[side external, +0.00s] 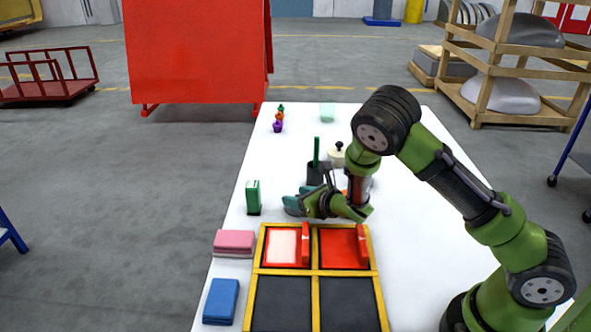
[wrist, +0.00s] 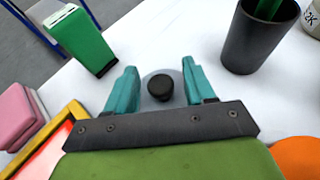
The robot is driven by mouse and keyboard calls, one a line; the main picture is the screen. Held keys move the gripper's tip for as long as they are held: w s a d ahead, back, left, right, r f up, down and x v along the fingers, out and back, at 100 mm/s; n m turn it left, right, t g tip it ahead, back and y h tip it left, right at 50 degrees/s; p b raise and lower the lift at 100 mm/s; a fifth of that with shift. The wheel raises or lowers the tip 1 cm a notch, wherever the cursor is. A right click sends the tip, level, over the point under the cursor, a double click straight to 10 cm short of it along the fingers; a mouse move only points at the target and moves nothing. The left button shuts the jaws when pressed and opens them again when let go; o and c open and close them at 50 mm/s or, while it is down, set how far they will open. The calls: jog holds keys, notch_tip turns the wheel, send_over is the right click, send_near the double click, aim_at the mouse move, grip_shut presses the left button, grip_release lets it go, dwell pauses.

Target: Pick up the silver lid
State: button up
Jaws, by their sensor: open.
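In the wrist view, a round grey lid (wrist: 151,78) with a black knob (wrist: 160,88) lies on the white table. It sits between the two teal fingers of my gripper (wrist: 159,76), with the knob nearer the palm. My gripper is open, and I see no finger closed on the knob. In the side view, my gripper (side external: 296,203) is low over the table, just behind the yellow-framed tray. The lid cannot be made out there.
A green box (side external: 253,197) stands left of my gripper. A black cup (side external: 315,174) with a green item is behind it, near a cream pot (side external: 336,158) with a black knob. The yellow-framed tray (side external: 315,272), pink block (side external: 234,242) and blue block (side external: 221,301) are in front.

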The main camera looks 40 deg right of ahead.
grip_shut()
jog(key=shift+r, duration=0.1)
